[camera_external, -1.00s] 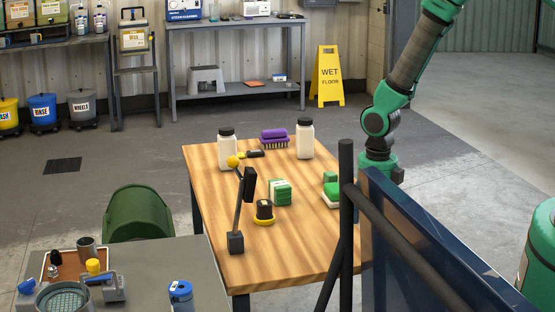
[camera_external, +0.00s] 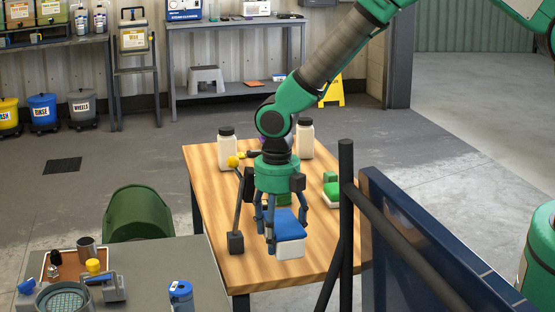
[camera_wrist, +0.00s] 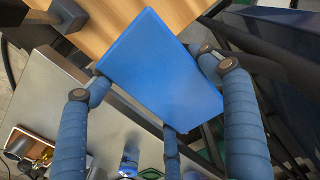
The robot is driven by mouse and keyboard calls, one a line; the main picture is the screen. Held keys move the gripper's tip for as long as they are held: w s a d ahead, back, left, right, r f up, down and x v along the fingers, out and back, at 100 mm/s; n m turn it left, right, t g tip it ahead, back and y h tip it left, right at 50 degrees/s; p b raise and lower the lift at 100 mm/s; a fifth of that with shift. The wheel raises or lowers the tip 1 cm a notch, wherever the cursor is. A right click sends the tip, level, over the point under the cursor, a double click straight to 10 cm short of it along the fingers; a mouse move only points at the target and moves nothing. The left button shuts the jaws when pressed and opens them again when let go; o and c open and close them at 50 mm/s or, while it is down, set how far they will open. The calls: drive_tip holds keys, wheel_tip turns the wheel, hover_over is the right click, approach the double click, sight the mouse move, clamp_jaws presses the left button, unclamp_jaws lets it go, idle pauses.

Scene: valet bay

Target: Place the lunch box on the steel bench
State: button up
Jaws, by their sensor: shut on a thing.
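The lunch box (camera_external: 290,247) has a blue lid and a white body. My gripper (camera_external: 287,230) is shut on it and holds it near the front end of the wooden table, seemingly above its surface. In the wrist view the blue lid (camera_wrist: 162,70) fills the middle, with fingers of my gripper (camera_wrist: 158,78) around its edges. A grey bench, likely the steel bench (camera_external: 215,262), is at lower left in the external view. Its bare grey top (camera_wrist: 60,90) also shows in the wrist view, left of and below the box.
The bench holds a blue-lidded bottle (camera_external: 181,292), a brown tray (camera_external: 62,262) and a round strainer (camera_external: 66,302). A dark panel (camera_external: 430,245) with black posts is at right.

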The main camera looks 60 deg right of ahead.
drive_tip(key=w+a+r, duration=0.1)
drive_tip(key=w+a, duration=0.1)
drive_tip(key=a, duration=1)
drive_tip(key=shift+w+r, duration=0.15)
drive_tip(key=shift+r, duration=0.25)
drive_tip(key=shift+w+a, duration=0.1)
drive_tip(key=shift+w, duration=0.05)
drive_tip(key=w+a, duration=0.1)
drive_tip(key=w, duration=0.3)
drive_tip(key=w+a+f+b, duration=0.1)
drive_tip(key=w+a, duration=0.1)
drive_tip(key=w, duration=0.2)
drive_tip(key=w+a+b, duration=0.1)
drive_tip(key=w+a, duration=0.1)
drive_tip(key=w, duration=0.2)
drive_tip(key=shift+w+a+f, duration=0.15)
drive_tip(key=shift+w+f, duration=0.1)
drive_tip(key=shift+w+a+b, duration=0.15)
drive_tip(key=shift+w+a, duration=0.05)
drive_tip(key=shift+w, duration=0.3)
drive_tip(key=shift+w+a+b, duration=0.15)
drive_tip(key=shift+w+a, duration=0.05)
drive_tip(key=shift+w, duration=0.3)
drive_tip(key=shift+f+b, duration=0.55)
drive_tip(key=shift+f, duration=1.2)
drive_tip(key=shift+f, duration=0.1)
drive_tip(key=o, duration=1.5)
